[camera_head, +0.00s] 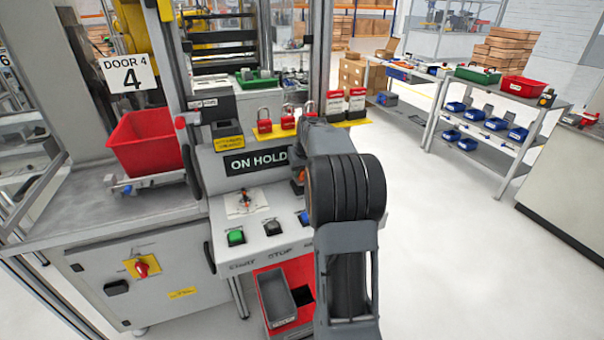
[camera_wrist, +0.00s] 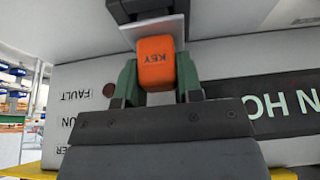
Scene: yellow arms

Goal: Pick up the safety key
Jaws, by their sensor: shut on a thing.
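The safety key (camera_wrist: 157,62) is an orange block marked KEY, upside down in the wrist view. My gripper (camera_wrist: 156,78) has its two green fingers shut on the key's sides. A pale plate (camera_wrist: 150,30) and a dark block (camera_wrist: 145,8) lie right at the key's far end; I cannot tell whether the key is still seated in something. In the head view a bit of orange (camera_head: 298,174) shows beside the ON HOLD sign (camera_head: 257,161), and my arm hides most of the gripper there.
The console has a green button (camera_head: 236,238), a black button and a blue button. Red padlocks (camera_head: 264,122) hang on a yellow strip above. A red bin (camera_head: 150,140) stands at left and a grey tray (camera_head: 277,298) below. The floor at right is clear.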

